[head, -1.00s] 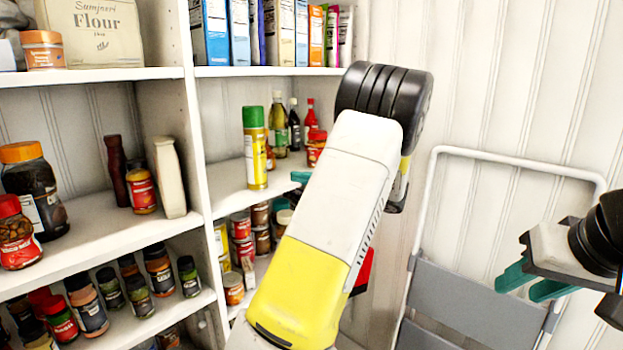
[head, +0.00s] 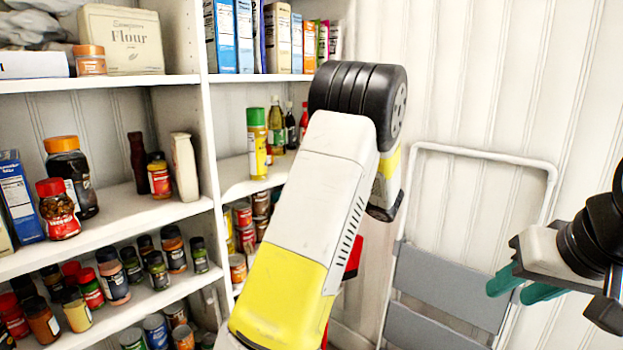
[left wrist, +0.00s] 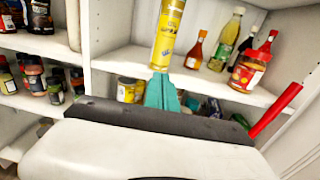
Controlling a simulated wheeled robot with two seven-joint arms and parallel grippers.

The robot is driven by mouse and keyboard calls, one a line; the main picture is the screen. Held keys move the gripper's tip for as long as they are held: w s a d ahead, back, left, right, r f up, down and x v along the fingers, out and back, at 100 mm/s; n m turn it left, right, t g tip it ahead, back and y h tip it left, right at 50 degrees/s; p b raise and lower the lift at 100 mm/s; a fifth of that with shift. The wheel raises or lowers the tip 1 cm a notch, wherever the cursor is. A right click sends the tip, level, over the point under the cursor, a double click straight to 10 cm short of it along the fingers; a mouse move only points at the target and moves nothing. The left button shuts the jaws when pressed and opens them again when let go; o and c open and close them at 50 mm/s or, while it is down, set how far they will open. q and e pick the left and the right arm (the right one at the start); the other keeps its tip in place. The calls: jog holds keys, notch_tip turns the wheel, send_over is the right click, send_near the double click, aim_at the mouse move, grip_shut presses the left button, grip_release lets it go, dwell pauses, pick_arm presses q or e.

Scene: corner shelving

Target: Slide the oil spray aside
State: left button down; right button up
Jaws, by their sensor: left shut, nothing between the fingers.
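The oil spray (head: 257,146) is a yellow can with a green cap, upright on the middle corner shelf (head: 237,178). In the left wrist view the oil spray (left wrist: 168,36) shows its yellow body, with the top cut off. My left gripper (left wrist: 163,78) has its teal fingers shut and empty, with the tips right at the can's base in the picture; I cannot tell if they touch it. In the head view my left arm hides that gripper. My right gripper (head: 522,285) is open and empty at the right, away from the shelves.
Several bottles (left wrist: 230,40) and a red-lidded jar (left wrist: 250,70) stand right of the can. A shelf upright (head: 209,150) is to its left. Cans (head: 243,215) fill the shelf below. A folded step stool (head: 450,285) leans on the right wall.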

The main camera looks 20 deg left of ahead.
aim_at(264, 169)
pick_arm(q)
jog(key=x, duration=1.2)
jog(key=shift+w+a, duration=0.15)
jog(key=shift+a, duration=0.1)
jog(key=shift+x, duration=0.9)
jog(key=shift+d, duration=0.1)
